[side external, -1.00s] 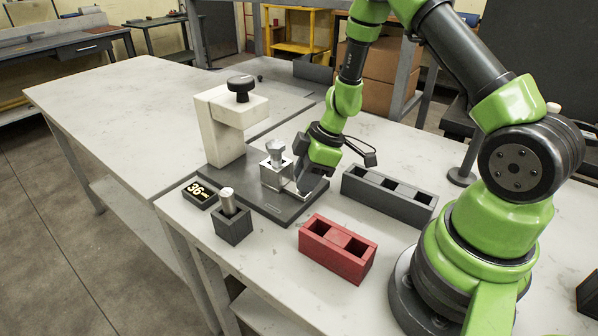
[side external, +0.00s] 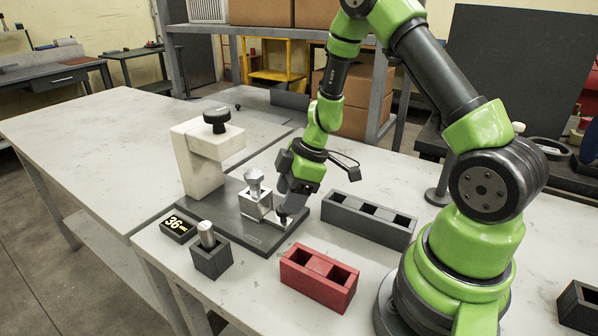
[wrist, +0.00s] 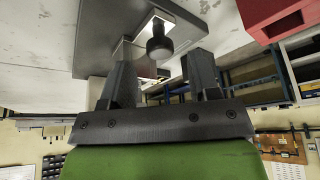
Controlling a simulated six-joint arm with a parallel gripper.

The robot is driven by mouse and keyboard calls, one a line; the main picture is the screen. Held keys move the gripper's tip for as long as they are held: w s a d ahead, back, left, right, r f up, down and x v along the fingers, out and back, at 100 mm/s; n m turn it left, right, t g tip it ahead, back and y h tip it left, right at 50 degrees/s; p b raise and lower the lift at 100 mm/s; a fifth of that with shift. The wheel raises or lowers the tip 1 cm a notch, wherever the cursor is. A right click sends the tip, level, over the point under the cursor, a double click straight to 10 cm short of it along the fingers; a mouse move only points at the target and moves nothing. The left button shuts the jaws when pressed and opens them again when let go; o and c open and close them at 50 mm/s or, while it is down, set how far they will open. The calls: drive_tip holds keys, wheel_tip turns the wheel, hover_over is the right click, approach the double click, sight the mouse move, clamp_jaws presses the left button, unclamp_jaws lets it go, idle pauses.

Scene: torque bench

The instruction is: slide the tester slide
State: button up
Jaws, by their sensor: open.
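The tester has a white C-shaped frame (side external: 190,165) with a black knob on top, standing on a dark base plate (side external: 262,238). The tester slide (side external: 256,206) is a silvery block carrying an upright metal bolt, outside the frame on its right. A dark round slide knob (wrist: 158,46) on a pale bar shows in the wrist view. My gripper (side external: 286,214) is low at the slide's right end. In the wrist view my gripper (wrist: 160,68) is open, its two fingers apart with the knob showing between and beyond their tips. I cannot tell whether a finger touches it.
A red two-pocket block (side external: 318,280) is in front of my gripper. A dark tray (side external: 368,220) with several pockets is to the right. The left tabletop is clear.

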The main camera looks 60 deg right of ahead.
drive_tip(key=v, duration=0.7)
drive_tip(key=shift+r, duration=0.15)
